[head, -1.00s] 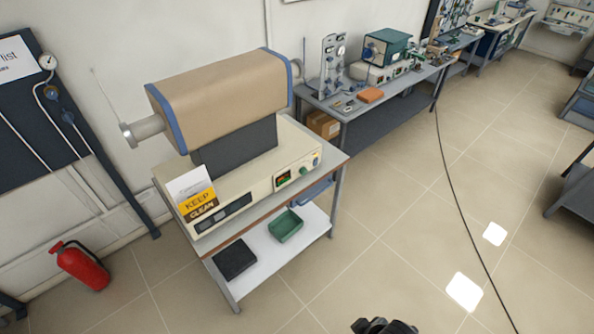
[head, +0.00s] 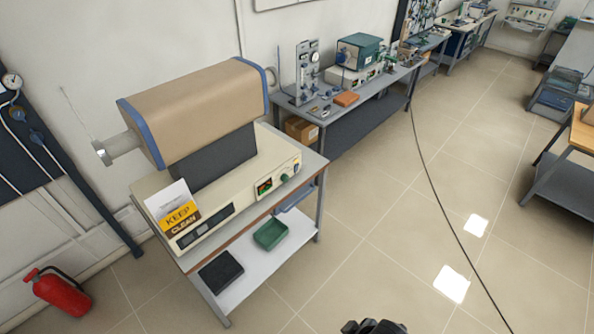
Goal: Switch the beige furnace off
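The beige furnace (head: 200,105) is a tan tube with blue end rims on a dark support and a cream base (head: 235,190). It stands on a grey table at left. The front of the base has a small lit display (head: 264,187) with red and green, a green knob (head: 284,179) beside it, and small controls at the right end, too small to tell apart. A black part, seemingly of my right gripper (head: 374,327), shows at the bottom edge, well apart from the furnace; its fingers cannot be made out. My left gripper is out of view.
A "KEEP CLEAN" sign (head: 180,216) stands against the base's left front. The lower shelf holds a green tray (head: 270,234) and a black slab (head: 221,271). A fire extinguisher (head: 57,292) is at left. A cable (head: 440,205) crosses the otherwise open floor at right.

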